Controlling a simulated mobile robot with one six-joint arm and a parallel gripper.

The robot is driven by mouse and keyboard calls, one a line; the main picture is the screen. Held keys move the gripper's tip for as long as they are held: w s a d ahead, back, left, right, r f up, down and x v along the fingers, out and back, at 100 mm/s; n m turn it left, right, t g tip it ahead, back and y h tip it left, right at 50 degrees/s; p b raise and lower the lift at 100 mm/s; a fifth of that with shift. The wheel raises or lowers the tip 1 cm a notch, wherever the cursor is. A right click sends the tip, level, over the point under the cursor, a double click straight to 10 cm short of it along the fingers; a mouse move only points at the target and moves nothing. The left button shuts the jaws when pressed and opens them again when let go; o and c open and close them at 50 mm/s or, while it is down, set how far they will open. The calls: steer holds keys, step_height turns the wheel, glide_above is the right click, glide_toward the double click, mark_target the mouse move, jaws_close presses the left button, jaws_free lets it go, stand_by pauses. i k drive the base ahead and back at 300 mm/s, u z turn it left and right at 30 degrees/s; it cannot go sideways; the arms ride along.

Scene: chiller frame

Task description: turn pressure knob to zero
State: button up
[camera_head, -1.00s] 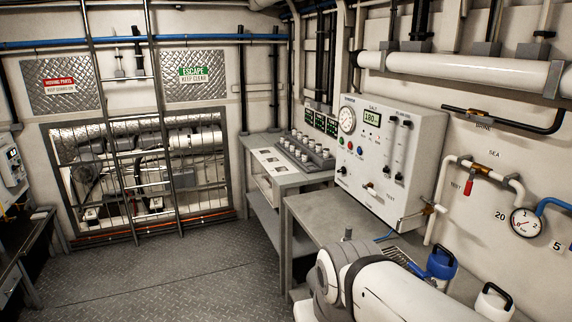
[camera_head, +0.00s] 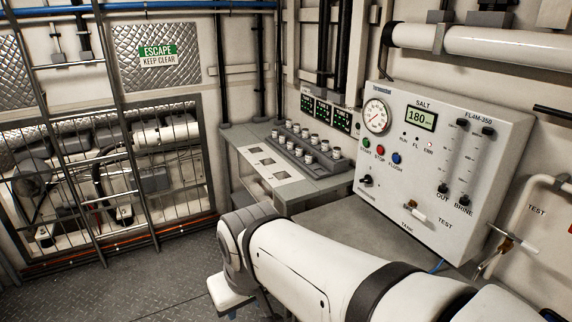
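The white control panel (camera_head: 442,160) stands at the right on a grey bench. A black rotary knob (camera_head: 366,181) sits at its lower left; its label is too small to read. A round dial gauge (camera_head: 376,116) is at the upper left of the panel, and a green display (camera_head: 420,120) beside it reads 180. My white arm crosses the lower right foreground, below and in front of the panel. My gripper is not visible; the arm's far end runs down to the bottom edge, left of the panel. Nothing touches the black knob.
Green, red and blue buttons (camera_head: 380,152) sit above the knob. Two flow tubes (camera_head: 454,160) and a valve handle (camera_head: 415,214) are on the panel. A caged opening and ladder are farther left. Floor at left is clear.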

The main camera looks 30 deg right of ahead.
mark_target(367, 179)
steer(key=z, duration=0.2)
steer(key=i, duration=1.05)
steer(key=z, duration=0.35)
steer(key=k, duration=0.9)
steer(key=z, duration=0.2)
steer(key=i, duration=0.95)
steer(key=u, duration=0.1)
